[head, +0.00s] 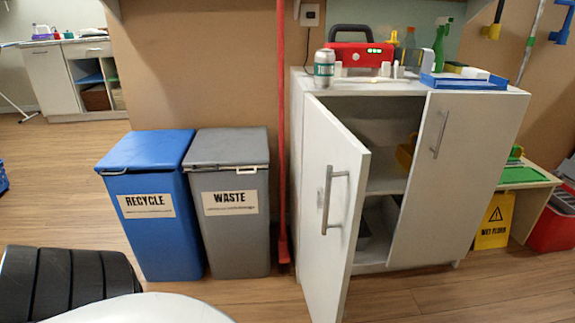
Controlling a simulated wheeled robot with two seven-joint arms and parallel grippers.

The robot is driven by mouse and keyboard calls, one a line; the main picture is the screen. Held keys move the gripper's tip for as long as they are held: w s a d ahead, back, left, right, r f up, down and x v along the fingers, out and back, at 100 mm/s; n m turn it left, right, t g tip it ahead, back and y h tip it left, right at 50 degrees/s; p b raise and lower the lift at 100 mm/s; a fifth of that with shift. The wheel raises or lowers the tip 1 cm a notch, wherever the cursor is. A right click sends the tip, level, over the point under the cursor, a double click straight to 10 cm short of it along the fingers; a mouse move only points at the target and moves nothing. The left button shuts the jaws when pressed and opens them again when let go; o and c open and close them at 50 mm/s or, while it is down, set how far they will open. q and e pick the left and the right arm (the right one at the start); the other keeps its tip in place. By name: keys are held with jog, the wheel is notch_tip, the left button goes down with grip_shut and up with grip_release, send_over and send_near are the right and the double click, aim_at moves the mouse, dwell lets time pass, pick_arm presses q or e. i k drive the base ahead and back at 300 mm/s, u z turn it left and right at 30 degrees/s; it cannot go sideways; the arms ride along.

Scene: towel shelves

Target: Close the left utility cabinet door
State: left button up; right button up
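The utility cabinet (375,85) is white and stands right of centre. Its left door (315,220) is swung wide open towards me, hinged on the cabinet's left side, with a grey bar handle (334,200) on its face. Shelves (388,180) show inside through the open left half, with a yellow item (405,153) partly hidden by the right door. Neither of my grippers shows in the head view.
A blue recycle bin (148,210) and a grey waste bin (230,210) stand left of the cabinet. A red pole (281,130) stands between them and it. A can (324,70) and a red device (358,55) sit on top. A yellow wet-floor sign (495,221) stands right.

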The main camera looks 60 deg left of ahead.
aim_at(336, 164)
jog(key=u, duration=1.45)
jog(key=i, duration=0.5)
jog(key=z, duration=0.85)
jog(key=k, duration=0.15)
jog(key=u, duration=0.15)
